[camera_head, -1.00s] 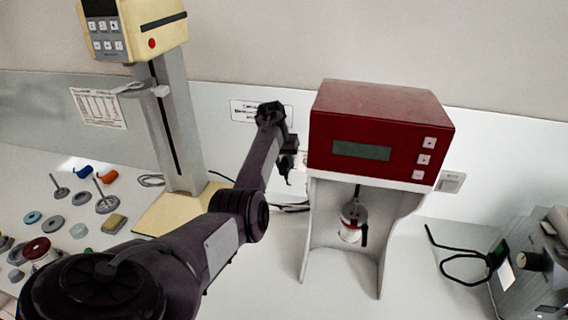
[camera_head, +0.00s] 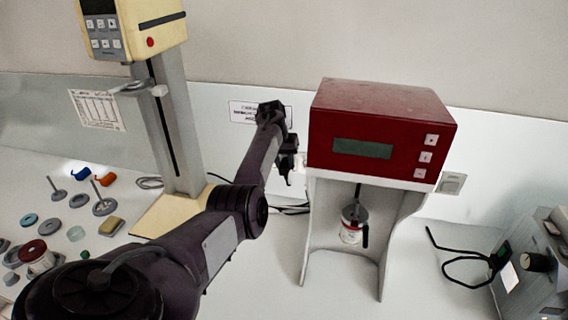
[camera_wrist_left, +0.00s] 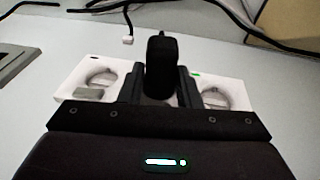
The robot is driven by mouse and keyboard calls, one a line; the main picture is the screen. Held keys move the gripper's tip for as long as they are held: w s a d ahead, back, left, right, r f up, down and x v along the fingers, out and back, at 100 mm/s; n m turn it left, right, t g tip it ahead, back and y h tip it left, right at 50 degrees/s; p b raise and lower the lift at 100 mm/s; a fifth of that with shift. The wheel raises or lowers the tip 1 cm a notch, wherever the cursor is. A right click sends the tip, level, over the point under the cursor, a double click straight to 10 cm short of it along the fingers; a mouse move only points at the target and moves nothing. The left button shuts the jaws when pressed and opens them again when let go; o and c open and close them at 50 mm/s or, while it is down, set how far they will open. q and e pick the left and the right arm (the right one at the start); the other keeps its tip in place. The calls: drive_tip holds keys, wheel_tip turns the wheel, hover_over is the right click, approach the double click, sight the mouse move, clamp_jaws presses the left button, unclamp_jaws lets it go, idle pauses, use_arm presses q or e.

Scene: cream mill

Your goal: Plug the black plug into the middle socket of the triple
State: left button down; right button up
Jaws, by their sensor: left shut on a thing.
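The black plug (camera_wrist_left: 162,55) stands between the fingers of my left gripper (camera_wrist_left: 162,88) in the left wrist view, and the gripper is shut on it. The white triple socket (camera_wrist_left: 70,88) lies behind the fingers. Its left and right round sockets show on either side of the gripper. The middle one is hidden behind the plug and fingers, so I cannot tell whether the plug touches it or is in it. In the head view my left gripper (camera_head: 287,176) points down, left of the red machine, and the plug cannot be made out. My right gripper is in neither view.
The red-topped machine (camera_head: 375,130) stands close right of my left gripper, with a cup (camera_head: 351,232) inside. A cream stand (camera_head: 172,110) is to the left. Dark cables (camera_wrist_left: 210,10) and a white cable end (camera_wrist_left: 128,40) lie behind the socket. Small parts (camera_head: 75,200) cover the left bench.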

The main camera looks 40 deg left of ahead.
use_arm(q)
drive_tip(key=shift+w+a+b, duration=0.1)
drive_tip(key=shift+w+b, duration=0.1)
drive_tip(key=shift+b, duration=0.25)
drive_tip(key=shift+c, duration=2.4)
unclamp_jaws()
drive_tip(key=p+v, duration=0.3)
drive_tip(key=p, duration=0.1)
drive_tip(key=p+v, duration=0.2)
drive_tip(key=p, duration=0.1)
drive_tip(key=shift+r, duration=0.35)
drive_tip(key=shift+s+r, duration=0.1)
drive_tip(key=shift+v, duration=1.05)
